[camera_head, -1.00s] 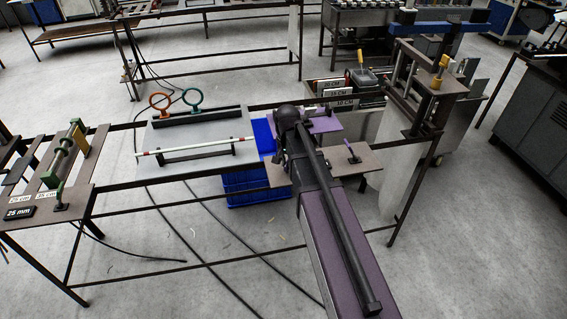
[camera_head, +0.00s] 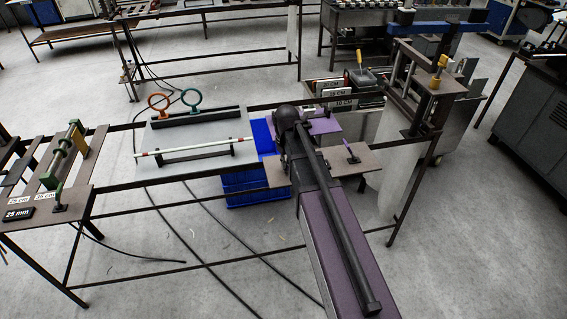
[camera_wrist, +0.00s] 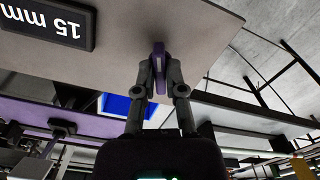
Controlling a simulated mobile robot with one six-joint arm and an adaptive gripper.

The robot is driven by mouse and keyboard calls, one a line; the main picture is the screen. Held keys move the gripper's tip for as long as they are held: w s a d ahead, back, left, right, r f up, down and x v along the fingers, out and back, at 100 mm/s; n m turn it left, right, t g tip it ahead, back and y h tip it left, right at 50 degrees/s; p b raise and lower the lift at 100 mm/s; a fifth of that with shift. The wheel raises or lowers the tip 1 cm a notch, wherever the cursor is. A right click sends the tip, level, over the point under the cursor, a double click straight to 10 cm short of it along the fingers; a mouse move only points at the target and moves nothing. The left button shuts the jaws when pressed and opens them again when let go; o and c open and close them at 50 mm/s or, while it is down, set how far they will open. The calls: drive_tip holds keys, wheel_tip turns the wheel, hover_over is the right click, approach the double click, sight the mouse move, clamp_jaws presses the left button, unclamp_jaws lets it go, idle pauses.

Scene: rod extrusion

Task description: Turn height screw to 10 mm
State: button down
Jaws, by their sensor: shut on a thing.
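In the wrist view my gripper (camera_wrist: 159,72) is shut on a slim purple handle (camera_wrist: 158,52), one finger on each side of it, at the edge of a grey-brown plate (camera_wrist: 185,22). I take this handle to be the height screw. A black display (camera_wrist: 50,24) on the plate reads "15 mm", upside down in this view. In the head view my arm covers the gripper and the held handle, and the 15 mm display does not show there.
At the left station a display (camera_head: 19,213) reads "25 mm". A grey table with a white rod (camera_head: 195,147) stands left of my arm. A blue crate (camera_head: 240,184) is below. Another purple lever (camera_head: 350,151) stands right of my arm. A tall frame (camera_head: 425,90) is farther right.

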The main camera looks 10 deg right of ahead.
drive_tip(key=n, duration=0.7)
drive_tip(key=shift+w, duration=0.2)
drive_tip(key=n, duration=0.6)
drive_tip(key=shift+a, duration=0.1)
drive_tip(key=shift+s+n, duration=0.1)
drive_tip(key=shift+n, duration=0.2)
drive_tip(key=c, duration=0.7)
unclamp_jaws()
drive_tip(key=shift+f, duration=0.1)
drive_tip(key=shift+r, duration=0.2)
